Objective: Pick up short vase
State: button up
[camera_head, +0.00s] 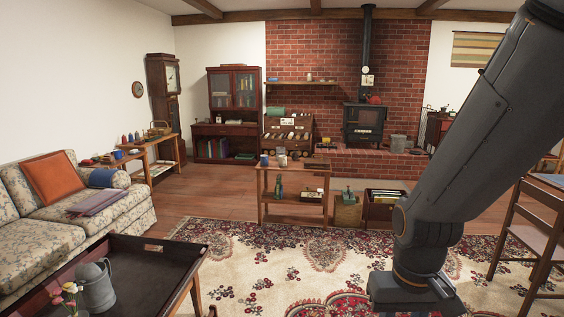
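I cannot single out a short vase with certainty. Pink and yellow flowers (66,293) stand at the lower left, and whatever holds them is mostly cut off by the bottom edge. A grey metal watering can or pitcher (97,287) stands right behind them in the dark tray table (150,262). Small vessels also stand on the wooden cart (312,167) in the middle of the room, too small to identify. My arm comes down across the right side, and my gripper's fingers do not show.
A floral sofa (42,240) fills the left side. A patterned rug (255,270) covers the open floor ahead. A wooden chair (535,235) stands at the right. A wood stove (364,125) and brick hearth (345,162) are at the back.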

aim_at(281, 154)
jog(key=i, duration=4.5)
jog(key=u, duration=0.45)
jog(key=i, duration=2)
jog(key=u, duration=0.1)
